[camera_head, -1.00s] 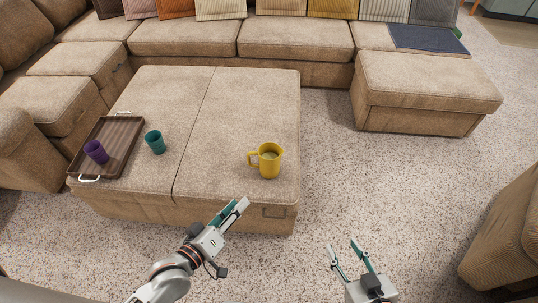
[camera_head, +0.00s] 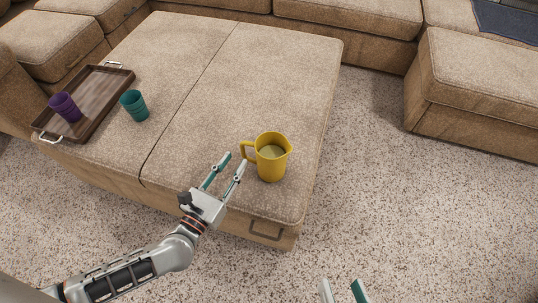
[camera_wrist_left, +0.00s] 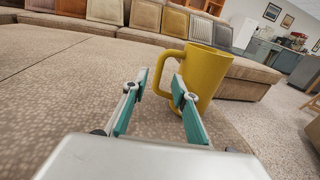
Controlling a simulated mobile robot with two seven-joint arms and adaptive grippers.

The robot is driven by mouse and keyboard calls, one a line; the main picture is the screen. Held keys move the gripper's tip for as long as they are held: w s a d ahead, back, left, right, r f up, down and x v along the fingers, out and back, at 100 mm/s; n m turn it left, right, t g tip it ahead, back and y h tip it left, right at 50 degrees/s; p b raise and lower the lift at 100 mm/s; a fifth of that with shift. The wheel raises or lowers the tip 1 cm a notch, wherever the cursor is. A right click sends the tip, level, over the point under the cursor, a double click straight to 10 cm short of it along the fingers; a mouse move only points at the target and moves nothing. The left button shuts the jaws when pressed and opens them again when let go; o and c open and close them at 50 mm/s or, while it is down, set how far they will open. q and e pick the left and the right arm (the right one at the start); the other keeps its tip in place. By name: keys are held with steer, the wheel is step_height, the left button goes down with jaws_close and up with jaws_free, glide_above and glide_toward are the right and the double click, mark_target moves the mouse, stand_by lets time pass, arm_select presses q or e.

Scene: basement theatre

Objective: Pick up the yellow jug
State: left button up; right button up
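The yellow jug (camera_head: 272,160) stands upright near the front right corner of the beige ottoman (camera_head: 225,90), with its handle on the left side. My left gripper (camera_head: 229,167) is open just left of the handle in the head view. In the left wrist view the jug (camera_wrist_left: 205,80) is ahead, and its handle lies just beyond the open fingers (camera_wrist_left: 160,92). The fingers look empty; I cannot tell if they touch the handle. My right gripper (camera_head: 342,292) shows only its fingertips at the bottom edge, apart from each other and away from the jug.
A wooden tray (camera_head: 105,92) with a purple cup (camera_head: 65,107) lies at the ottoman's left. A teal cup (camera_head: 134,105) stands beside it. A sofa section (camera_head: 480,95) is at right. Open carpet (camera_head: 410,200) lies right of the ottoman.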

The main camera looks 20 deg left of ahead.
mark_target(244, 156)
arm_select(q)
steer(key=x, duration=0.6)
steer(key=shift+a+r, duration=0.15)
steer(key=shift+r, duration=0.2)
jaws_close()
steer(key=shift+r, duration=0.1)
